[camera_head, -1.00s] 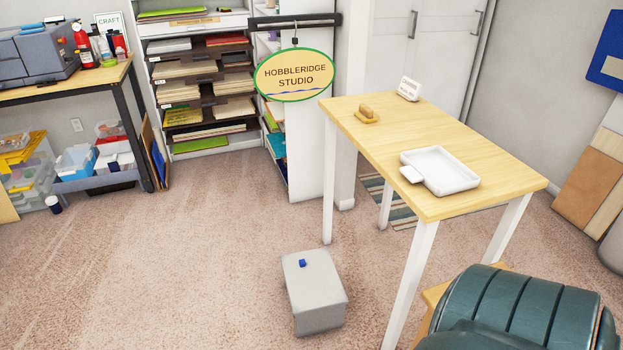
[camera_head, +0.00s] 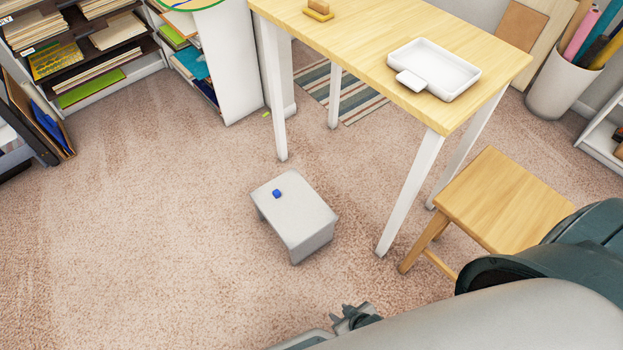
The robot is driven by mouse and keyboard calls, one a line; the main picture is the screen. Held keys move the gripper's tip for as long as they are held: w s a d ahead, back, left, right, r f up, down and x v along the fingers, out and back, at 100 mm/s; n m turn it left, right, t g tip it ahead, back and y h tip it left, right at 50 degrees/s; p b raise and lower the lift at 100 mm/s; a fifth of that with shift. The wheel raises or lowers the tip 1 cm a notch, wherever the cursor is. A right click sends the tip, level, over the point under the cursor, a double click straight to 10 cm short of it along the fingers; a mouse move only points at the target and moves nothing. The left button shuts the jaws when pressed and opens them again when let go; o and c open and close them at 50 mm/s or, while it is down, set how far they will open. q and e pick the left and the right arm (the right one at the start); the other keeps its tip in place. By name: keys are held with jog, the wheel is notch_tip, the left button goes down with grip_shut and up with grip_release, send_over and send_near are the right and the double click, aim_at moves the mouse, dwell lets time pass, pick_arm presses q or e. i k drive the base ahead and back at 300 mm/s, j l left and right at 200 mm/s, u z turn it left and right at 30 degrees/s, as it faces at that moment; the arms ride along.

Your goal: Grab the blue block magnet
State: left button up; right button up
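The blue block magnet (camera_head: 277,193) is a small blue cube. It sits on the top of a low light-grey step stool (camera_head: 308,208), towards the stool's back left part. My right gripper (camera_head: 352,315) shows as a small dark shape at the bottom edge, partly hidden by my arm. It is apart from the magnet, nearer to me and lower in the picture. Whether its fingers are open or shut does not show. My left gripper is not in view.
A wooden table (camera_head: 385,62) with white legs stands behind and right of the step stool, bearing a white tray (camera_head: 450,73). A wooden stool (camera_head: 505,200) stands to the right. Shelves (camera_head: 100,85) line the back left. The carpet left of the step stool is clear.

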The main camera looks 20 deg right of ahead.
aim_at(276, 193)
jog(key=i+j+z, duration=0.25)
jog(key=z, duration=0.25)
jog(key=i+j+z, duration=0.2)
jog(key=j+z, duration=0.3)
jog(key=i+j+z, duration=0.15)
jog(key=j+z, duration=0.3)
jog(key=i+j+z, duration=0.15)
jog(key=j+z, duration=0.15)
